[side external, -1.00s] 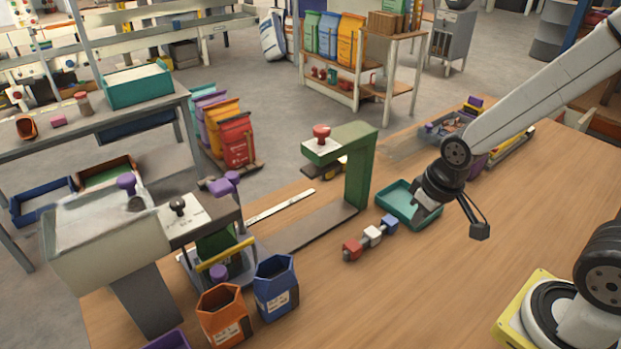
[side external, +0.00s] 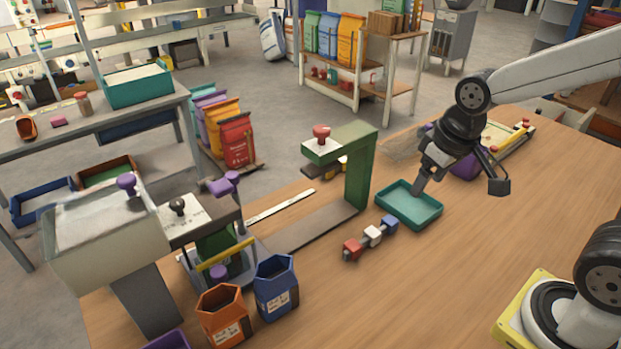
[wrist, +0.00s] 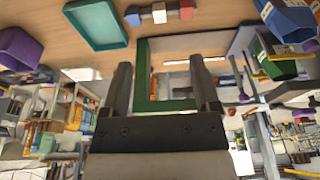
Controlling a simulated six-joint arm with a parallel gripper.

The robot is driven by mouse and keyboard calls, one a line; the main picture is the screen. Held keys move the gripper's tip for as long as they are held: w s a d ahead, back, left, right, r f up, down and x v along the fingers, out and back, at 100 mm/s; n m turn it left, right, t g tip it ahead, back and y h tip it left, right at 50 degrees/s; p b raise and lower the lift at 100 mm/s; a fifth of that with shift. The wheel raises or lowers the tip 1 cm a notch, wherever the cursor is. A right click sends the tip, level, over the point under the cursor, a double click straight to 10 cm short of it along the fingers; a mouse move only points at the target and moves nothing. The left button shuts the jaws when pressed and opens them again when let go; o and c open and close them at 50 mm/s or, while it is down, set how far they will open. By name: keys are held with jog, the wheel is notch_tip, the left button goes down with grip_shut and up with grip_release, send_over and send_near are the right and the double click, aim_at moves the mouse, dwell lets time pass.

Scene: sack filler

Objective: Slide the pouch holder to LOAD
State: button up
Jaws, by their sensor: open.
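The pouch holder, a grey carriage with a yellow bar (side external: 224,254), stands at the left end of the bench under the hopper spout. Its yellow bar also shows at the right of the wrist view (wrist: 291,57). A purple knob (side external: 219,272) is at its front. A white marked strip (side external: 280,206) runs behind the track; its lettering is too small to read. My gripper (side external: 418,188) is open and empty above the teal tray, well to the right of the holder and apart from it. Its two fingers (wrist: 160,68) stand apart in the wrist view.
A green post with a red knob (side external: 321,133) stands between my gripper and the holder. An orange pouch (side external: 224,314) and a blue pouch (side external: 276,287) stand in front of the holder. Red, white and blue blocks (side external: 372,235) lie by the teal tray (side external: 425,217).

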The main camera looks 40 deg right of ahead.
jog(key=r, duration=0.1)
jog(key=n+t+y, duration=0.2)
jog(key=t, duration=0.9)
send_near(235, 177)
jog(key=w+r, duration=0.3)
jog(key=r, duration=0.1)
notch_tip(235, 177, down, 5)
jog(key=shift+w+a+f, duration=0.1)
jog(key=shift+w+a, duration=0.05)
jog(key=shift+w, duration=0.15)
jog(key=shift+x, duration=3.75)
jog(key=shift+a+f, duration=0.1)
